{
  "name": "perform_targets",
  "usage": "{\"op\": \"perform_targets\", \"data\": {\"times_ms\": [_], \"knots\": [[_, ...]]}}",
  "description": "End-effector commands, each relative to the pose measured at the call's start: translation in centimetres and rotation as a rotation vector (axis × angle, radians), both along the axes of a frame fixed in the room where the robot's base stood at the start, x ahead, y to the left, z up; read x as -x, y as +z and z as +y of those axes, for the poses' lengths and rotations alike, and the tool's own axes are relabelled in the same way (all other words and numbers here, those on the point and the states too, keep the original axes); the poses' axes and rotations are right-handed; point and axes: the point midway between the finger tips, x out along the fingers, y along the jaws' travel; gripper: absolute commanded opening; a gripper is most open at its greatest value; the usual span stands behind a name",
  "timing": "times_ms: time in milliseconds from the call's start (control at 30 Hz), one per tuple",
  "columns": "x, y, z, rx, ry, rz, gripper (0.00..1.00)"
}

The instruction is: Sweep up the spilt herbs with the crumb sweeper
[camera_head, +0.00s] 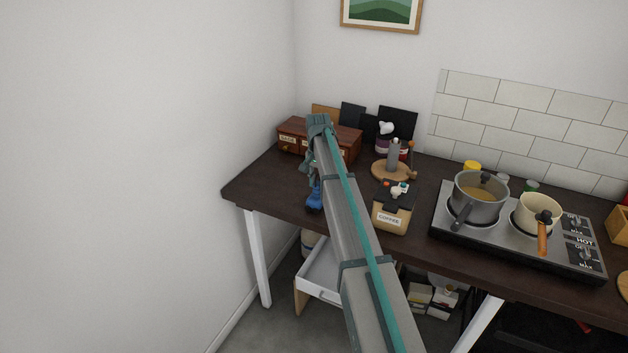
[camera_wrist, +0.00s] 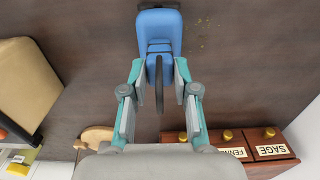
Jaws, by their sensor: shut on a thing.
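The blue crumb sweeper (camera_wrist: 161,30) is in the upper middle of the wrist view. My gripper (camera_wrist: 160,72) is shut on its narrow end, with teal-and-grey fingers on both sides. In the head view the sweeper (camera_head: 315,196) is near the left front of the dark worktop, below my gripper (camera_head: 310,172). I cannot tell whether it touches the worktop. A few small specks of spilt herbs (camera_wrist: 203,38) lie on the worktop just right of the sweeper in the wrist view. I cannot make out the herbs in the head view; my arm hides part of the worktop.
A wooden spice drawer box (camera_wrist: 270,150) stands close by, with labels such as SAGE. A white wall (camera_head: 130,150) rises at the left. An open drawer (camera_head: 322,280) is below.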

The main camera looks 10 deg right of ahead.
Motion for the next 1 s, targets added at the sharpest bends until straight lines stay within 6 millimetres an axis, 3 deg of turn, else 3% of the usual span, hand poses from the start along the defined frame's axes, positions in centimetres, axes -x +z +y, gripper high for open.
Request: {"op": "perform_targets", "data": {"times_ms": [1000], "knots": [[-3.2,0.1,3.7,-0.001,0.0,-0.001,0.0]]}}
